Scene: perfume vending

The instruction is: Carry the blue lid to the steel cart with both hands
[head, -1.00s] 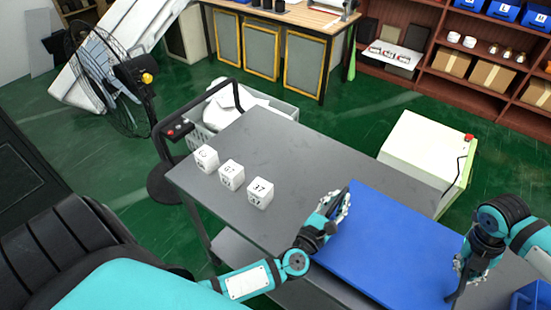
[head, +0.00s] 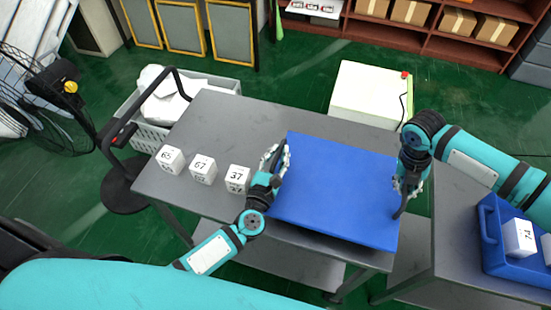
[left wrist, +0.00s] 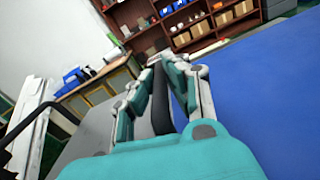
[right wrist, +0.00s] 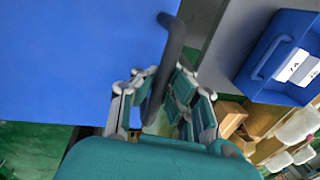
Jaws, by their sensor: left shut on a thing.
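The blue lid (head: 338,190) is a flat blue panel with a dark handle at each side. It lies level over the right part of the grey steel cart (head: 215,120); a dark shadow shows under its front edge, and I cannot tell whether it touches the top. My left gripper (head: 276,165) is shut on the left handle, which also shows between its fingers in the left wrist view (left wrist: 160,95). My right gripper (head: 404,190) has its fingers closed around the right handle, seen in the right wrist view (right wrist: 158,85).
White numbered cubes 65 (head: 170,159), 57 (head: 203,169) and 37 (head: 237,178) stand on the cart's left part, 37 close to my left gripper. A second grey table (head: 450,235) at right bears an open blue box (head: 493,245) with white cubes. A white cabinet (head: 368,92) stands behind.

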